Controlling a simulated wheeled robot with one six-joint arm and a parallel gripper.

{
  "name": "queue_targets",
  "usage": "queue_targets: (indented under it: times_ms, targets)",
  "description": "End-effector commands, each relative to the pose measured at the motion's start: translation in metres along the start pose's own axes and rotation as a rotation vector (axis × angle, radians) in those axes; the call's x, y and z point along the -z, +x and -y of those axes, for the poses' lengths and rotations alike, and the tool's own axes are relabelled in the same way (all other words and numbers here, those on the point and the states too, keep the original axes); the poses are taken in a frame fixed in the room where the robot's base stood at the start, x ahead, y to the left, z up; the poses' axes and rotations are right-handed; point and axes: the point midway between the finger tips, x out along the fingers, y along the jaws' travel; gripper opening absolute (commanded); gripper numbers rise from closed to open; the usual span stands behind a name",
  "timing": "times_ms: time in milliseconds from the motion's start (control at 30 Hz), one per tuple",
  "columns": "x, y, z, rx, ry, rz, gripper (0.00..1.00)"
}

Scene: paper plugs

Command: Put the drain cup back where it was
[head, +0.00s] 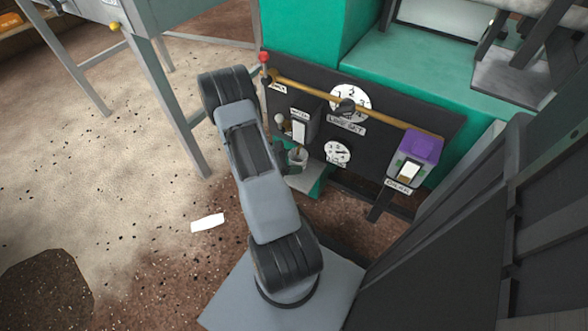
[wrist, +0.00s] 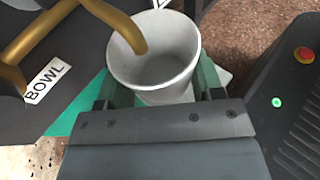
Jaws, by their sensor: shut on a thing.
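The drain cup (wrist: 152,72) is a pale grey, open-topped cup, empty as far as I see inside. My gripper (wrist: 160,88) is shut on it, one finger at each side, in the wrist view. A brass spout (wrist: 128,28) curves down over the cup's rim at the left. In the head view the cup (head: 298,157) shows small beside my arm, above a green ledge (head: 311,180) at the foot of the dark panel. I cannot tell whether its base touches the ledge. My arm hides part of the gripper there.
The dark panel (head: 385,125) carries dials, a brass rail (head: 360,104), a red-topped lever (head: 264,57) and a purple-topped box (head: 420,148). A BOWL label (wrist: 44,80) is left of the cup. A white scrap (head: 207,223) lies on the open floor at left.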

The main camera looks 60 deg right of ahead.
Motion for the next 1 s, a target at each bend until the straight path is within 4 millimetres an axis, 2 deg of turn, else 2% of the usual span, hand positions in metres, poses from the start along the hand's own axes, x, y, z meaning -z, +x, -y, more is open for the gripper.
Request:
queue_targets:
  times_ms: [167, 433, 833, 867, 1000]
  targets:
    - [0.007, 0.004, -0.005, 0.0, 0.0, 0.0, 0.38]
    - [0.039, 0.015, -0.009, -0.001, -0.001, 0.001, 0.38]
    - [0.041, 0.016, -0.009, -0.001, 0.0, 0.0, 0.38]
    - [0.041, 0.016, -0.009, -0.001, 0.0, 0.0, 0.62]
    - [0.041, 0.016, -0.009, -0.001, 0.0, 0.0, 0.75]
